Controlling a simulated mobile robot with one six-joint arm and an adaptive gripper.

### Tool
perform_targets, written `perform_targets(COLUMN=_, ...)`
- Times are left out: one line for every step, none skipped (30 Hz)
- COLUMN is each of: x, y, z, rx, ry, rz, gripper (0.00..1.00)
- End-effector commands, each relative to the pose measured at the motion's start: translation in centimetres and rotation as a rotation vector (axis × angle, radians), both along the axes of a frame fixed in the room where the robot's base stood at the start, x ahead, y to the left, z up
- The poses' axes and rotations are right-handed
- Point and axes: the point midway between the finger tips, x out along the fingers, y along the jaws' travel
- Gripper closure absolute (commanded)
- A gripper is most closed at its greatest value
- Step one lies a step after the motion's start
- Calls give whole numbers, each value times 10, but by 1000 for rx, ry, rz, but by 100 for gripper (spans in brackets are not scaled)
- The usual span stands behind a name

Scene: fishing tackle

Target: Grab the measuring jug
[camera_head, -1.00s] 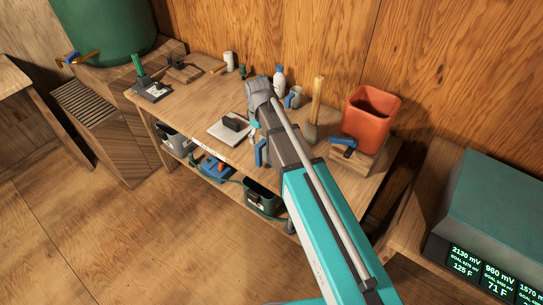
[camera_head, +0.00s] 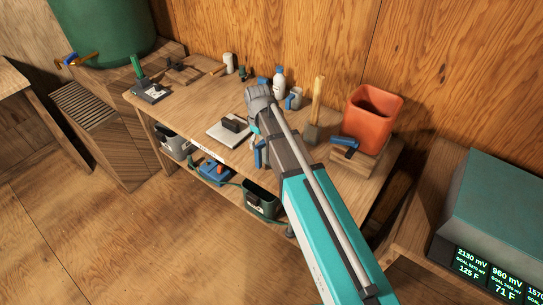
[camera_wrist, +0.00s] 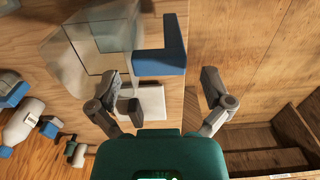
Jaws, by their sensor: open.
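The measuring jug (camera_wrist: 80,50) is a clear, boxy vessel with a blue angled handle (camera_wrist: 163,58), at the upper left of the wrist view. In the head view mainly its blue handle (camera_head: 258,155) shows beside my arm near the bench's front edge; my arm hides much of the rest. My gripper (camera_wrist: 167,82) is open, with its fingers apart on either side of the handle's line. In the head view my wrist hides the fingers.
The wooden bench (camera_head: 190,108) carries a pale board (camera_head: 215,134) with a dark block (camera_head: 235,125), a white bottle (camera_head: 279,82), a grey mug (camera_head: 295,98), a wooden-handled mallet (camera_head: 317,110) and an orange bin (camera_head: 370,120). A lower shelf holds several containers. Floor in front is clear.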

Motion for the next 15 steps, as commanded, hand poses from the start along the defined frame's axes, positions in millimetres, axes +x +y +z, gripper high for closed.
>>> perform_targets(x=0, y=0, z=-8, rx=0, ry=0, rz=0, gripper=0)
perform_targets(x=0, y=0, z=-11, rx=0, ry=0, rz=0, gripper=0)
perform_targets(x=0, y=0, z=-14, rx=0, ry=0, rz=0, gripper=0)
perform_targets(x=0, y=0, z=-16, rx=0, ry=0, rz=0, gripper=0)
perform_targets(x=0, y=0, z=-19, rx=0, ry=0, rz=0, gripper=0)
perform_targets(x=0, y=0, z=-22, rx=0, ry=0, rz=0, gripper=0)
perform_targets(x=0, y=0, z=-24, rx=0, ry=0, rz=0, gripper=0)
perform_targets(x=0, y=0, z=-26, rx=0, ry=0, rz=0, gripper=0)
perform_targets(x=0, y=0, z=-28, rx=0, ry=0, rz=0, gripper=0)
perform_targets(x=0, y=0, z=-30, rx=0, ry=0, rz=0, gripper=0)
perform_targets(x=0, y=0, z=-31, rx=0, ry=0, rz=0, gripper=0)
perform_targets(x=0, y=0, z=-32, rx=0, ry=0, rz=0, gripper=0)
perform_targets(x=0, y=0, z=-33, rx=0, ry=0, rz=0, gripper=0)
perform_targets(x=0, y=0, z=-34, rx=0, ry=0, rz=0, gripper=0)
perform_targets(x=0, y=0, z=-34, rx=0, ry=0, rz=0, gripper=0)
